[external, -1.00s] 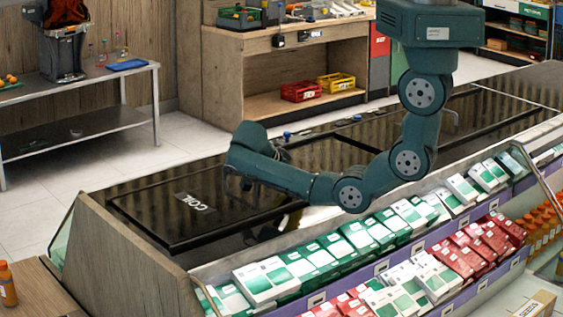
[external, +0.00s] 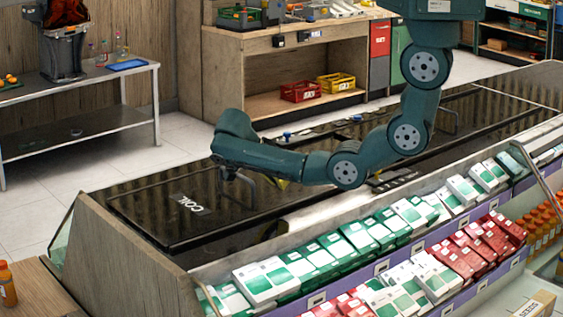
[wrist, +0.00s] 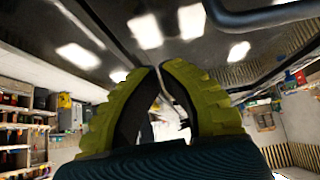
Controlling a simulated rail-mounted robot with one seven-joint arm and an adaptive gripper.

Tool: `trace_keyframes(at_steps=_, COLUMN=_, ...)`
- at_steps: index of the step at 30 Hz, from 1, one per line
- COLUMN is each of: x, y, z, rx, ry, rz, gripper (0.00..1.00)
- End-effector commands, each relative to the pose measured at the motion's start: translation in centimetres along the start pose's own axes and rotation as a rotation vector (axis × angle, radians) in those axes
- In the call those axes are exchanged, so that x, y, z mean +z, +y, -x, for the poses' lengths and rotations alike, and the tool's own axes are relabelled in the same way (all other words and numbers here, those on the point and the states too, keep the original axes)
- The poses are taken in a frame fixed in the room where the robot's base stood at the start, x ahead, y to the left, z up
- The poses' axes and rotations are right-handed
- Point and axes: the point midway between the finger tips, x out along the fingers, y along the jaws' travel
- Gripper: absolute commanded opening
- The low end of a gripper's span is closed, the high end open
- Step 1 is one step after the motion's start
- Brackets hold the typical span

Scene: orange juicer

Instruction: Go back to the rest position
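My arm, dark teal, hangs over the long black counter (external: 150,215) in the external view. Its forearm runs left, roughly level, above the counter. In the wrist view my gripper (wrist: 160,70) shows two yellow-green ridged fingers. They arch toward each other and their tips are nearly together. A narrow gap between the fingers shows only background, and I see nothing held. In the external view the fingers are mostly hidden by my arm.
Green-white and red-white boxes (external: 343,252) fill the sloped shelf along the counter's near side. Low rail handles (external: 447,112) stand on the counter. A wooden bench (external: 290,60) with red and yellow crates and a metal table (external: 100,78) stand behind.

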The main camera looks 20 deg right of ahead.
Motion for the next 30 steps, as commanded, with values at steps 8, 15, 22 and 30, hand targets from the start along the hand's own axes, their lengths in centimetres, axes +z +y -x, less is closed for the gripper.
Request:
trace_keyframes(at_steps=8, x=-0.4, y=-0.1, z=3.6, rx=0.010, ry=0.004, rz=-0.008, gripper=0.00)
trace_keyframes(at_steps=15, x=-0.6, y=0.0, z=4.4, rx=0.012, ry=0.005, rz=-0.012, gripper=0.00)
trace_keyframes(at_steps=22, x=-0.6, y=0.0, z=4.5, rx=0.012, ry=0.005, rz=-0.012, gripper=0.00)
trace_keyframes(at_steps=30, x=-5.7, y=-0.9, z=0.3, rx=0.113, ry=0.005, rz=-0.139, gripper=0.00)
